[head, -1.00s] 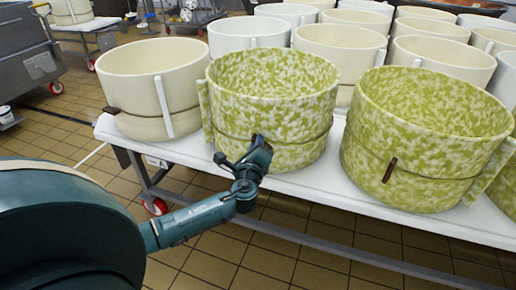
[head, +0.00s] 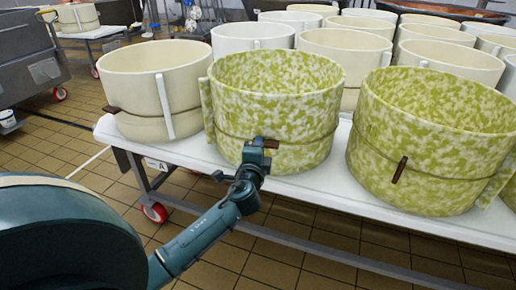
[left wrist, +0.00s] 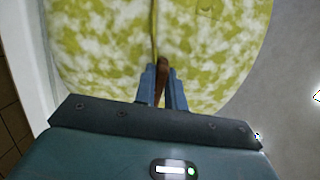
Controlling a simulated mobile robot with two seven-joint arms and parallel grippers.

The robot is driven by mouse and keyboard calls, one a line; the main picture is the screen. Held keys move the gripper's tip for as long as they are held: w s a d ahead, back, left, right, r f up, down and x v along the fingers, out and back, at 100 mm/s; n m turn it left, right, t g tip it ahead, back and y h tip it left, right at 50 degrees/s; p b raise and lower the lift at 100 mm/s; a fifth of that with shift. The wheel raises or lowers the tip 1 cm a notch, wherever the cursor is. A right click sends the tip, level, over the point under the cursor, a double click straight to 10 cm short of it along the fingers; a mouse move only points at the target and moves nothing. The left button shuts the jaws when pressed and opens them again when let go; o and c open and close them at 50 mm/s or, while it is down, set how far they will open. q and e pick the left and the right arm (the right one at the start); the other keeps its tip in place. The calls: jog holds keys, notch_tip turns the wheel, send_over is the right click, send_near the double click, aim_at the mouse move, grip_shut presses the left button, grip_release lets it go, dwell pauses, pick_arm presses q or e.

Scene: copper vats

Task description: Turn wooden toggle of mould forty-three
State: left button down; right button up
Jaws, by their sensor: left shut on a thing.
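A green-and-white mottled mould (head: 275,100) stands on the white table, between a cream mould and another mottled mould. No number is legible on it. A cord runs around it, with a brown wooden toggle (head: 271,143) on its front. My left gripper (head: 259,150) is at the front of this mould, shut on the toggle, whose end sticks out to the right, about level. In the left wrist view the toggle (left wrist: 161,84) lies between the two fingers, against the mottled wall (left wrist: 195,60). The fingers hide part of it. My right gripper is not in view.
The right mottled mould (head: 432,135) has a near-upright brown toggle (head: 399,169). The cream mould (head: 155,90) is at the left, with a toggle at its left side. More pale moulds fill the table behind. The white table edge (head: 330,187) runs below; tiled floor is open in front.

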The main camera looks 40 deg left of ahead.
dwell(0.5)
pick_arm(q)
jog(key=c, duration=1.5)
grip_release()
jog(key=shift+o, duration=0.2)
jog(key=p+v, duration=0.1)
jog(key=v, duration=1.2)
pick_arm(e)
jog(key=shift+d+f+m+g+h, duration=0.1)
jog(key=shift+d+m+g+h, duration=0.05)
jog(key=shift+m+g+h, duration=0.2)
pick_arm(q)
jog(key=shift+s, duration=0.1)
